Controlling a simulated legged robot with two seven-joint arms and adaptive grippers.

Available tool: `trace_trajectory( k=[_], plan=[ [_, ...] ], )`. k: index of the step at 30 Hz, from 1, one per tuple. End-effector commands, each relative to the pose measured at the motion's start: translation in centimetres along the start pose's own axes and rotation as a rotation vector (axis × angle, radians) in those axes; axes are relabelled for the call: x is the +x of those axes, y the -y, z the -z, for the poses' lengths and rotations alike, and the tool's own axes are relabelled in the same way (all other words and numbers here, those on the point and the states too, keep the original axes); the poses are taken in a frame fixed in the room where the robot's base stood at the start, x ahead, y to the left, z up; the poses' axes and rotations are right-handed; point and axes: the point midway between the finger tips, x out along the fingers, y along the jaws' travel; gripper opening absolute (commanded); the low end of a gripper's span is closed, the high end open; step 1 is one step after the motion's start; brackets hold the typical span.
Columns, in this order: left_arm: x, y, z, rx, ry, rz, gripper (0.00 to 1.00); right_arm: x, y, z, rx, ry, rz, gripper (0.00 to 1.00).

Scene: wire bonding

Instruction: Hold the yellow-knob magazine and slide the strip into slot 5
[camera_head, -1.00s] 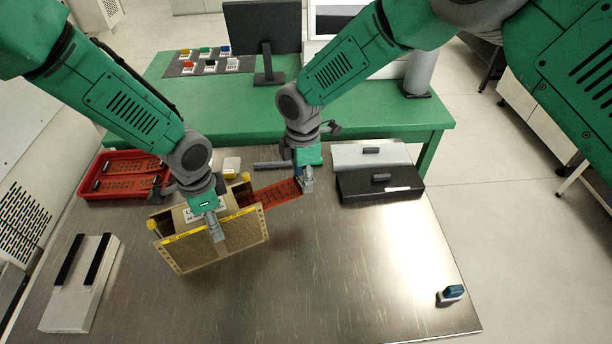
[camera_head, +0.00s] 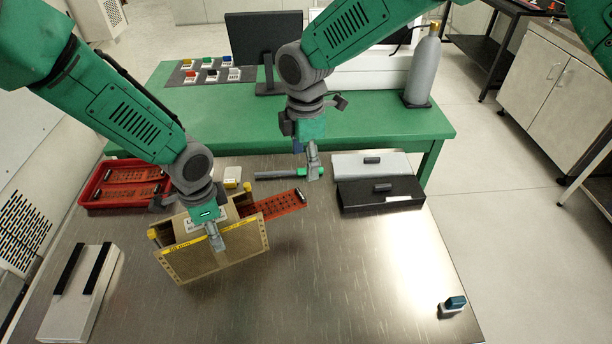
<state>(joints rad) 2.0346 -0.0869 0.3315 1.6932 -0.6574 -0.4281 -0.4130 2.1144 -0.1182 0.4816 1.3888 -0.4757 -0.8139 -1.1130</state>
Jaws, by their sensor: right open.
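The tan magazine (camera_head: 186,265) with yellow knobs and yellow label strips stands on the steel table, left of centre. My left gripper (camera_head: 217,243) is at its near wall and appears shut on it; the finger contact is partly hidden. The perforated red-orange strip (camera_head: 277,205) sticks out of the magazine's right side, its inner end hidden inside. Its outer end has a dark piece and points right. I cannot read which slot it is in. My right gripper (camera_head: 314,168) is open and empty, above and beyond the strip's outer end, apart from it.
A red tray (camera_head: 83,190) holding more strips lies at the left. A dark bar (camera_head: 272,175) lies behind the strip. Grey (camera_head: 348,165) and black (camera_head: 360,197) boxes stand right. A pale block (camera_head: 72,305) is front left. The table's front right is mostly clear.

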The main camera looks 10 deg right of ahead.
Motion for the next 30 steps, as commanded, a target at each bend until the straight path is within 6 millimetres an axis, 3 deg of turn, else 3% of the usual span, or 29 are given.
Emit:
trace_trajectory(
  k=[1, 6, 16, 17, 22, 30],
  plan=[
    [0.9, -0.7, -0.7, 0.0, 0.016, -0.017, 0.15, -0.8, 0.0, 0.0, 0.0, 0.0, -0.001, 0.62],
    [0.9, -0.7, -0.7, 0.0, 0.016, -0.017, 0.15, -2.6, 0.1, 0.0, 0.001, -0.001, 0.001, 0.62],
    [0.9, -0.7, -0.7, 0.0, 0.016, -0.017, 0.15, -3.1, 0.1, 0.0, 0.0, -0.002, 0.001, 0.62],
    [0.9, -0.7, -0.7, 0.0, 0.016, -0.017, 0.15, -3.1, 0.1, 0.0, 0.0, -0.002, 0.001, 0.59],
    [0.9, -0.7, -0.7, 0.0, 0.016, -0.017, 0.15, -2.2, 0.1, -0.3, -0.007, -0.057, 0.026, 0.0],
    [0.9, -0.7, -0.7, 0.0, 0.016, -0.017, 0.15, 2.3, 0.1, -2.4, -0.053, -0.414, 0.092, 0.0]
  ],
)
